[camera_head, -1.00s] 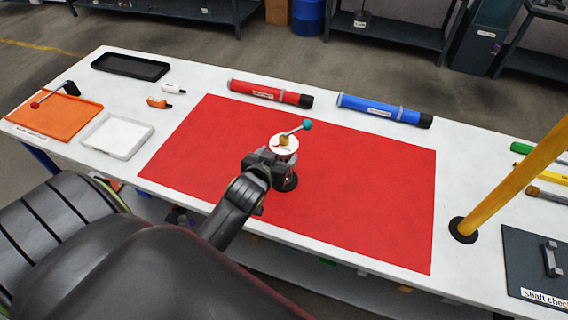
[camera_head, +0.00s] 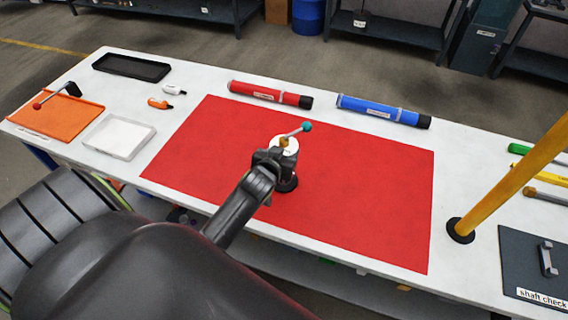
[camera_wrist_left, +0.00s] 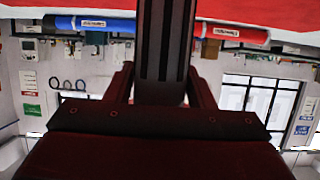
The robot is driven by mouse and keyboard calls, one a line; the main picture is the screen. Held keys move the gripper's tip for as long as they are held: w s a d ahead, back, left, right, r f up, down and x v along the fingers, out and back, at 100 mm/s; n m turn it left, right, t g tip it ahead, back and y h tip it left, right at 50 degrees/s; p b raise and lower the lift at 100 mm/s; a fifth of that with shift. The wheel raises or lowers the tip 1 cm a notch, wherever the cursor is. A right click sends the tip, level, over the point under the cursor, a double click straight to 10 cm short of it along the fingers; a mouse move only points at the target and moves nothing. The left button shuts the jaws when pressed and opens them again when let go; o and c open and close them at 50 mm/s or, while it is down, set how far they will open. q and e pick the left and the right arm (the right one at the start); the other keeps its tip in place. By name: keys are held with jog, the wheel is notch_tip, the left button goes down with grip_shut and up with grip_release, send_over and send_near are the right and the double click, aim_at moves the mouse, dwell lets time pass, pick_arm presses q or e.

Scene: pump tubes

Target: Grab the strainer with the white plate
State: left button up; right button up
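The strainer stands upright on the red mat (camera_head: 360,190). It has a round white plate (camera_head: 289,146) near its top, a rod with a teal knob (camera_head: 306,127) above it, and a dark round base (camera_head: 287,184). My left gripper (camera_head: 276,158) is at its body, just below the plate, and hides part of it. In the left wrist view the dark body (camera_wrist_left: 164,50) runs between the two fingers, which lie against its sides, so the gripper (camera_wrist_left: 160,85) looks shut on it. My right gripper is not in view.
A red tube (camera_head: 268,94) and a blue tube (camera_head: 380,110) lie behind the mat. A yellow post (camera_head: 510,184) rises at the right by a dark panel (camera_head: 525,250). Trays (camera_head: 120,137) lie at the left. The mat around the strainer is clear.

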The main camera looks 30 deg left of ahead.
pick_arm(q)
grip_shut()
jog(key=shift+r, duration=0.1)
